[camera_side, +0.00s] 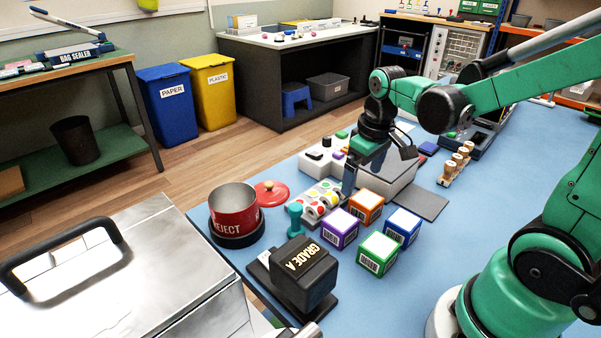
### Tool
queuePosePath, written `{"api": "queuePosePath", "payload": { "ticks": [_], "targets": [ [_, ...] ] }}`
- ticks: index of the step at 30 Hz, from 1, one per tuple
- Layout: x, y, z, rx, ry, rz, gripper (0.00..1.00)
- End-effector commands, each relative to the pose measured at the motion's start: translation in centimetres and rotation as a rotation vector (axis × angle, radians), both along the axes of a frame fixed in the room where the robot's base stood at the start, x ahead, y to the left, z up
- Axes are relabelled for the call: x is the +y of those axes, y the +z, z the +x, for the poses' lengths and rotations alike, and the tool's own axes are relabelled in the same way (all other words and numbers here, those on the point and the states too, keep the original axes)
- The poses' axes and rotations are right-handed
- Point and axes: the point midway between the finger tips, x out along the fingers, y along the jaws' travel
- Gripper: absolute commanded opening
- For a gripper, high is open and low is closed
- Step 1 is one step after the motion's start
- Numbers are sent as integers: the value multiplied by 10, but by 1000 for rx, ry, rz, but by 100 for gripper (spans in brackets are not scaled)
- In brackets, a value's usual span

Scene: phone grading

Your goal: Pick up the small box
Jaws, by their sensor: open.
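Several small boxes with white tops and barcode labels stand close together on the blue table: a purple box (338,232), an orange box (367,207), a green box (376,256) and a blue box (403,229). I cannot tell which one the task calls the small box. My gripper (378,172) points down behind the orange box, over the area by a pale block (393,172). It is open, and I see nothing held in it. Its fingertips are partly hard to make out against the things behind.
A black GRADE A box (305,275) and a red REJECT pot (235,208) stand left of the boxes. A tray of coloured round pieces (318,199) lies close behind them. A wooden rack (455,165) stands at the right. The blue table (440,265) is clear right of the boxes.

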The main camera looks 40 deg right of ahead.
Motion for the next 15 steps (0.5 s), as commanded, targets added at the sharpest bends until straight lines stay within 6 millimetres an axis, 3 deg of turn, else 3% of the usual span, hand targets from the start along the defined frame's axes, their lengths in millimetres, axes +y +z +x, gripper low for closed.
{"api": "queuePosePath", "payload": {
  "ticks": [6,15],
  "targets": [
    [-21,-19,-3,113,-1,34,100],
    [-23,-42,-3,126,1,39,100]
  ]
}}
